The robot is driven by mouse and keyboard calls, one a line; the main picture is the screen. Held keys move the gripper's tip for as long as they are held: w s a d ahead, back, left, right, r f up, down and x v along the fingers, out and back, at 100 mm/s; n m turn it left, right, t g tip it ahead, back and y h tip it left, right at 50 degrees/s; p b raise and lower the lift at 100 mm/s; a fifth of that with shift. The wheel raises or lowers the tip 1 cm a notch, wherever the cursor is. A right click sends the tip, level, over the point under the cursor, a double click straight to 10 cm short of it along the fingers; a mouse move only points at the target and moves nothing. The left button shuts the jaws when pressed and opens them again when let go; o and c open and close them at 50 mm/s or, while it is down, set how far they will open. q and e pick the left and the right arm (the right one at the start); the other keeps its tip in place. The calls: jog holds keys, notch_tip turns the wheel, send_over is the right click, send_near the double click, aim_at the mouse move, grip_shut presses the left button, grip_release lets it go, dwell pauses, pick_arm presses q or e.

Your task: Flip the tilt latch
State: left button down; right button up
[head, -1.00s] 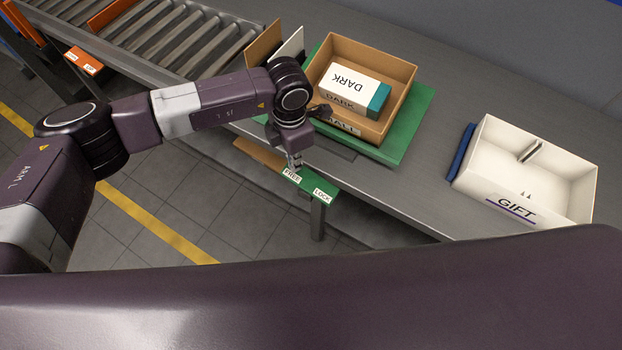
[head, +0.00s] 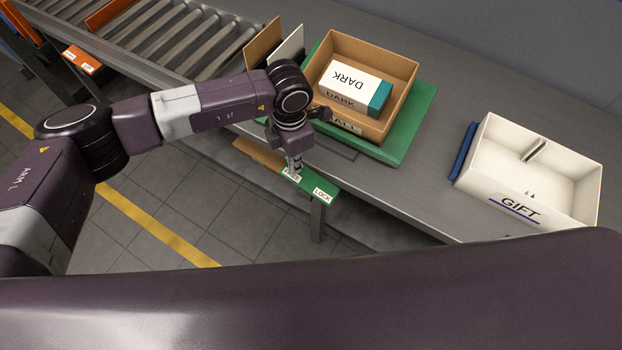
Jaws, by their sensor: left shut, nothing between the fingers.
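The tilt latch has a green plate (head: 313,182) at the table's front edge, with a "FREE" label (head: 292,175) on its left and a "LOCK" label (head: 323,194) on its right. My left gripper (head: 295,171) is shut and empty, pointing down at the FREE end of the plate. It partly covers the FREE label. The latch lever itself I cannot make out; it may be hidden by the gripper. Whether the fingertips touch the plate I cannot tell. My right gripper is not in view.
A brown carton (head: 401,72) holding a white and teal "DARK" box (head: 352,84) stands on a green platform (head: 421,110) behind the latch. A white "GIFT" tray (head: 585,180) is at right. A roller conveyor (head: 165,35) is at upper left.

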pick_arm(q)
jog(key=shift+f+b, duration=0.75)
jog(key=shift+f, duration=0.1)
dwell(0.3)
jog(key=shift+r+p, duration=1.6)
jog(key=shift+r, duration=1.95)
